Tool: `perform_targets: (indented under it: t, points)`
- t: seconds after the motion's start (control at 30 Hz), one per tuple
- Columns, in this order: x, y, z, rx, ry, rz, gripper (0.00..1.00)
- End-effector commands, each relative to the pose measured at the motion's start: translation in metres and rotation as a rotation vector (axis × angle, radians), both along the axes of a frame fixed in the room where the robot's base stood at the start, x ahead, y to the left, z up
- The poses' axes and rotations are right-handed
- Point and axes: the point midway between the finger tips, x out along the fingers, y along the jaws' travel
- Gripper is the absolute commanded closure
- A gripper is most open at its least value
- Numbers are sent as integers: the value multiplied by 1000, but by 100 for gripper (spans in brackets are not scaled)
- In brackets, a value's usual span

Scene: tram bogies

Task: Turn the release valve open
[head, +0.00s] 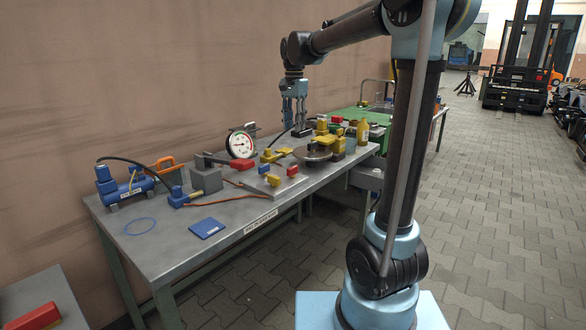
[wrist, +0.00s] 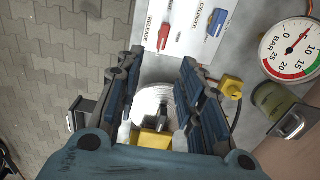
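The release valve shows in the wrist view as a red lever (wrist: 163,37) on a pale plate, beside the printed word RELEASE. It lies beyond the fingertips, near the top of the picture. A blue lever (wrist: 214,24) sits to its right on the same plate with its own label. In the head view a small red handle (head: 292,171) on the bench plate looks like the same lever. My gripper (head: 295,124) hangs pointing down over the bench, behind that plate. In the wrist view my gripper (wrist: 161,62) has its fingers apart with nothing held between them.
A round metal disc (wrist: 150,103) with yellow parts lies below the fingers. A pressure gauge (head: 241,144) stands at the bench's back. A blue pump (head: 124,184), hoses and a grey block (head: 206,180) fill the left side.

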Motion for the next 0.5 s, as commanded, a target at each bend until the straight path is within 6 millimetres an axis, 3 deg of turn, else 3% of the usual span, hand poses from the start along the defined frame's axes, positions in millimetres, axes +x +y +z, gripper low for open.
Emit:
perform_targets:
  t: [0.27,0.5]
  points:
    - [5,7,-14,-1,3,-13,65]
    - [5,6,-54,-1,3,-12,65]
